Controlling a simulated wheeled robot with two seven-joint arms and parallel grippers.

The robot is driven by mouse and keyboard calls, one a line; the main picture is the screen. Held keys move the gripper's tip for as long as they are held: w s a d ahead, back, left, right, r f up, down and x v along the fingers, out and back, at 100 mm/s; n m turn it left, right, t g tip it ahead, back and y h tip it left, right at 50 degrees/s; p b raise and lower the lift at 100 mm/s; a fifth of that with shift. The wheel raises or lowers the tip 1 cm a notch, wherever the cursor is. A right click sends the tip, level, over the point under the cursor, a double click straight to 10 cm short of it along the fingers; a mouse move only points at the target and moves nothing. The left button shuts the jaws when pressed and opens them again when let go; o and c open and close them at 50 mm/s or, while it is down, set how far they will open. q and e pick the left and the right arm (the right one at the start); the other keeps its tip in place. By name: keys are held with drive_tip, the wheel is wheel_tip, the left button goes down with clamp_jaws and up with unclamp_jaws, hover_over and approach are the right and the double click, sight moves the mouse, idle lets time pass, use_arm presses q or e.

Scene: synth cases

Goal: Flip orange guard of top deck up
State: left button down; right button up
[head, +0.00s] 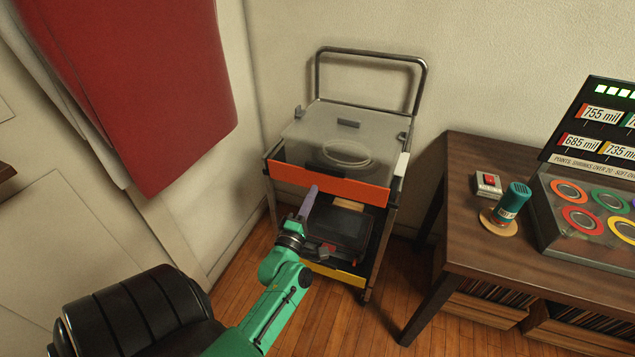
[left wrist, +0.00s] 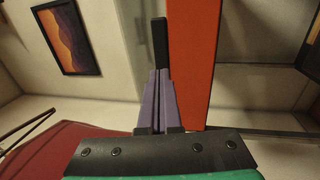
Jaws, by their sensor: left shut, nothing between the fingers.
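The orange guard (head: 345,190) is a long flat panel along the front of the cart's top deck (head: 302,127), and it looks to hang down from the deck's front edge. It also shows in the left wrist view as an orange strip (left wrist: 191,60) right beside the fingers. My left gripper (head: 313,189) is shut and empty, with lilac fingers pointing up. Its tips overlap the guard's lower edge in the head view; I cannot tell whether they touch it. The fingers (left wrist: 160,40) end in a dark tip in the wrist view. My right gripper is out of view.
A clear cover with a round pale ring (head: 346,153) is on the top deck. A dark device (head: 338,226) sits on the shelf below, above a yellow strip (head: 335,276). A wooden table (head: 470,215) stands right; a red hanging (head: 150,80) is left.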

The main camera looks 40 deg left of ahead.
sight(323, 171)
use_arm(q)
drive_tip(key=x, duration=0.3)
drive_tip(key=shift+w, duration=0.1)
drive_tip(key=shift+w+a+r, duration=0.1)
drive_tip(key=shift+w+a, duration=0.1)
drive_tip(key=shift+w, duration=0.25)
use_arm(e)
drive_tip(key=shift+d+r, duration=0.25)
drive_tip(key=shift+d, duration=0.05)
